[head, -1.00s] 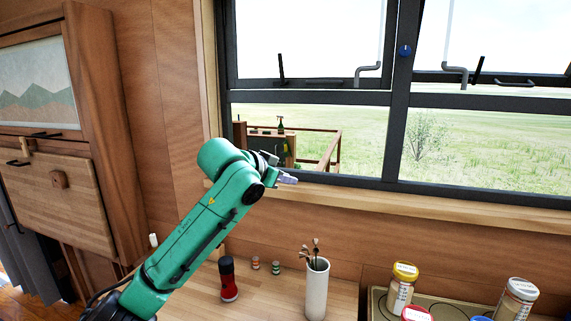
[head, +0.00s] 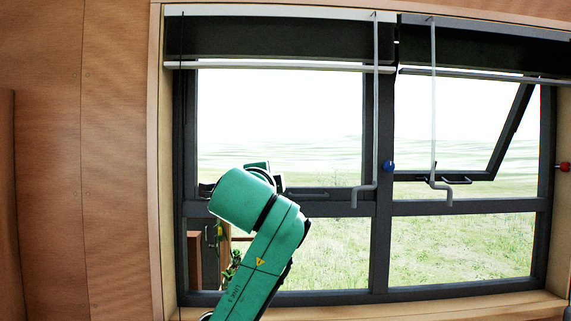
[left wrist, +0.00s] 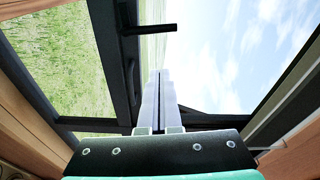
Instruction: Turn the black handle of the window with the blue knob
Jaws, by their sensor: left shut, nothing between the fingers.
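The blue knob (head: 388,166) is on the dark post between the two upper sashes. The left sash (head: 368,120) looks shut in its frame. My left arm covers its lower left part in the head view, where its black handle does not show clearly. In the left wrist view a black handle (left wrist: 150,29) sticks out from the dark window frame, just beyond my left gripper (left wrist: 158,72). The gripper is shut and empty; its fingertips look apart from the handle, pointing at the window. In the head view the gripper is hidden behind my arm. My right gripper is out of view.
The right sash (head: 522,118) is tilted open. A red knob (head: 563,166) is at the far right. Two grey cranks hang from rods, a left one (head: 374,187) and a right one (head: 434,183). A wooden sill (head: 480,307) runs below.

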